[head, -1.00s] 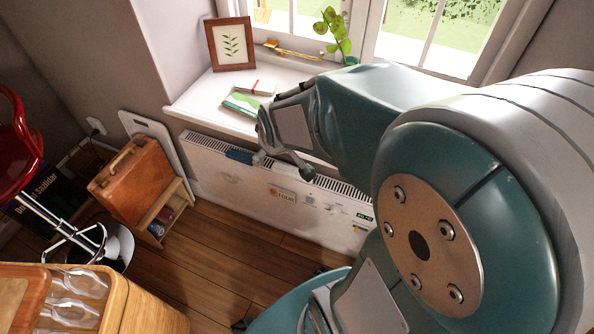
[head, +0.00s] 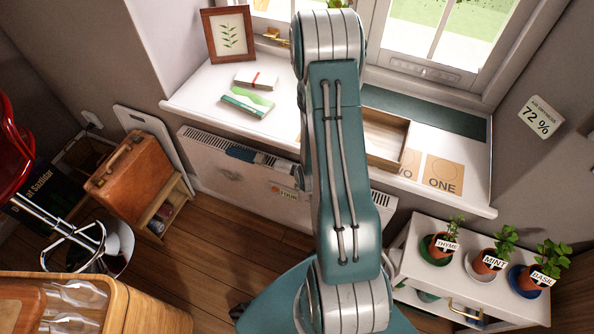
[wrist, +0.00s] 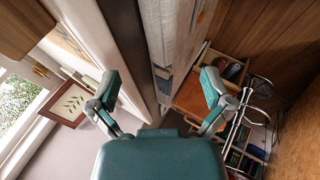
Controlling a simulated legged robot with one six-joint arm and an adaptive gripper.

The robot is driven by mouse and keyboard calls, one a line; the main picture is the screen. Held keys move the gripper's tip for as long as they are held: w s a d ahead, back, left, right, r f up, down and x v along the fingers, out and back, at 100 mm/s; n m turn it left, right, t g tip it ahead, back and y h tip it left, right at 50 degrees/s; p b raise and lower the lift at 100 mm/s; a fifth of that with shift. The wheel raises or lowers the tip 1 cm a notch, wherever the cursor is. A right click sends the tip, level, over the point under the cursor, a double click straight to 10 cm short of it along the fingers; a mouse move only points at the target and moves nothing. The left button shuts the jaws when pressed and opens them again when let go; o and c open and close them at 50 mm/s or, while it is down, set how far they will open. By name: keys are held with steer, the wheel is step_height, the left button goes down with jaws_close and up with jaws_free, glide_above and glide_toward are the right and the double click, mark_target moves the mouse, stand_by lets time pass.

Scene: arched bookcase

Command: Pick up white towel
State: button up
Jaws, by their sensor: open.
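I cannot make out a white towel for certain in either view. A blue cloth-like item (head: 240,154) lies on top of the radiator (head: 232,178) under the window, in the head view. My gripper (wrist: 160,80) is open and empty in the wrist view, its two fingers spread wide. The radiator's edge and the sill lie beyond the fingers. In the head view my raised arm hides the gripper and part of the radiator.
The windowsill (head: 205,92) holds a picture frame (head: 229,35), a red-banded white bundle (head: 256,80), a green-and-white packet (head: 246,102) and a wooden tray (head: 384,138). A suitcase (head: 128,175) stands left. Potted herbs (head: 490,261) sit on a white cabinet (head: 425,268) at right.

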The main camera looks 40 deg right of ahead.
steer(key=shift+x, duration=5.35)
steer(key=shift+s, duration=0.15)
steer(key=c, duration=1.2)
